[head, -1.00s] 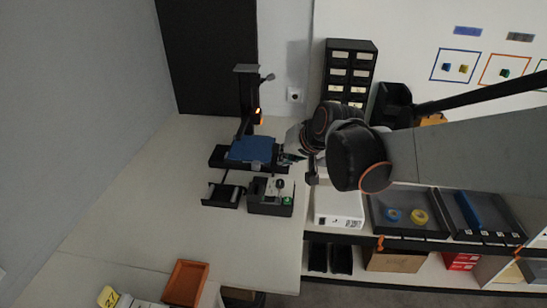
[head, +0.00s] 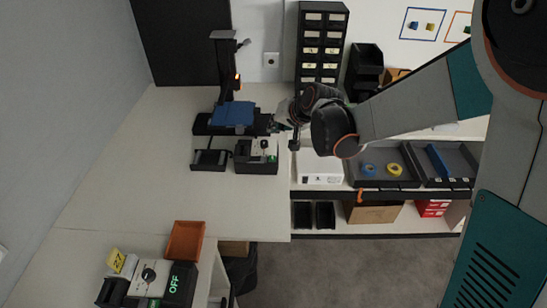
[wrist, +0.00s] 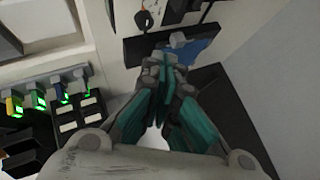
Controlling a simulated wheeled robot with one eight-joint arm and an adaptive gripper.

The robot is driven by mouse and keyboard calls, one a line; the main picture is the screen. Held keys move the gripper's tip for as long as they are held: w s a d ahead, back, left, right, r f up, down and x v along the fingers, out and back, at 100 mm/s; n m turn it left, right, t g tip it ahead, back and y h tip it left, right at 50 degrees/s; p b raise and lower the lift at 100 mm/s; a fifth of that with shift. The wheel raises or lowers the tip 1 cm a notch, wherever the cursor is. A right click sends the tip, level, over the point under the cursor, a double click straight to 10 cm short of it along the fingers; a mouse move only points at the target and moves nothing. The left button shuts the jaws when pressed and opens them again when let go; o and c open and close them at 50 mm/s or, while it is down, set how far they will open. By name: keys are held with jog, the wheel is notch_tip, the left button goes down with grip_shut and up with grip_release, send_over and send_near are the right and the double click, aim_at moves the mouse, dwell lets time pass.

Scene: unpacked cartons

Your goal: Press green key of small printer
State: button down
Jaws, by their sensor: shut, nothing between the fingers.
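The small printer (head: 222,128) has a dark upright column and a blue plate (head: 232,113) on a black base; the plate also shows in the wrist view (wrist: 200,52). In front of it, in the head view, is a black control box (head: 243,167) with a knob and a green key (head: 272,159). My gripper (head: 278,127) is just right of the printer base, beyond the box in the picture. In the wrist view its teal fingers (wrist: 167,72) are together and empty, near the blue plate. I cannot make out the green key there.
A small black tray (head: 208,160) sits left of the box. A drawer cabinet (head: 320,45) stands at the back. The table's left part is clear.

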aim_at(275, 156)
jog(key=shift+f, duration=0.1)
notch_tip(275, 156, down, 9)
jog(key=b, duration=0.6)
dwell(1.3)
jog(key=shift+f+b, duration=0.2)
jog(key=shift+b, duration=0.35)
jog(key=shift+f+b, duration=0.45)
jog(key=shift+f, duration=0.05)
dwell(0.5)
jog(key=shift+r, duration=0.1)
jog(key=shift+r+p, duration=0.65)
jog(key=shift+r, duration=0.2)
jog(key=shift+r+p, duration=1.75)
jog(key=shift+r, duration=0.75)
